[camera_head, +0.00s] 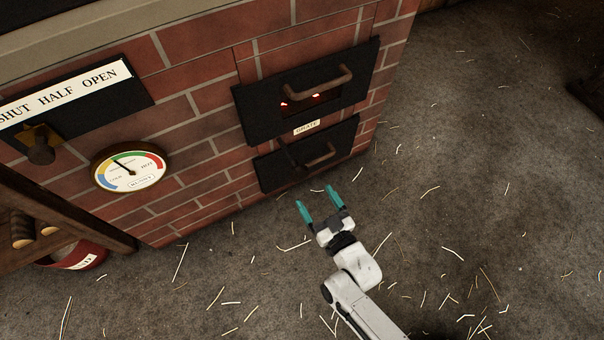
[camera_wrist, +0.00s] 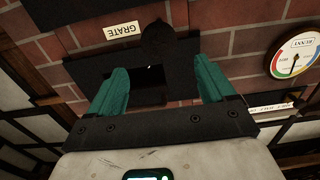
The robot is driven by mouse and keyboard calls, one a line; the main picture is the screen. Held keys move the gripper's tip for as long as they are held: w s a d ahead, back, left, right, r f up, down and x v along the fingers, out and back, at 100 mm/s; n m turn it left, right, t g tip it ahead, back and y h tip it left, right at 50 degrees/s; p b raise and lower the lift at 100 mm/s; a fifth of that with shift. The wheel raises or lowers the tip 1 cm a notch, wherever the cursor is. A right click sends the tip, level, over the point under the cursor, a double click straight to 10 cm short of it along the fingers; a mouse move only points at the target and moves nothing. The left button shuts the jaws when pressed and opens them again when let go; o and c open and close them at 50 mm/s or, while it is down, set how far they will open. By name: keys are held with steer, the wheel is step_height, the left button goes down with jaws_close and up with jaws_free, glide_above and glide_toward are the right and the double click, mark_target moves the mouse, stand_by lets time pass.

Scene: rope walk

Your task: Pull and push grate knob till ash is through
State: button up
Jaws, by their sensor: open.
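The grate knob (camera_head: 287,155) looks like a dark stub standing out from the furnace front, just below the white GRATE label (camera_head: 307,127) and left of the lower door's handle (camera_head: 320,155). In the wrist view a dark knob-like shape (camera_wrist: 157,42) stands beside the upside-down GRATE label (camera_wrist: 122,30), in line with the gap between my fingers. My gripper (camera_head: 317,198) is open and empty, with teal fingers pointing at the lower black door (camera_head: 272,175), apart from it. I cannot tell how far out the knob stands. Ash is not distinguishable.
The upper black door (camera_head: 262,122) has a bar handle (camera_head: 318,82) and a slot with an orange glow. A round gauge (camera_head: 130,168) and a SHUT HALF OPEN plate (camera_head: 75,92) are left. A red bucket (camera_head: 75,255) stands by a wooden shelf. Straw-littered floor is open at right.

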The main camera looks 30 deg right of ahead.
mark_target(302, 176)
steer(key=w+b, duration=0.2)
steer(key=w, duration=0.8)
steer(key=shift+f, duration=0.15)
steer(key=shift+c, duration=0.4)
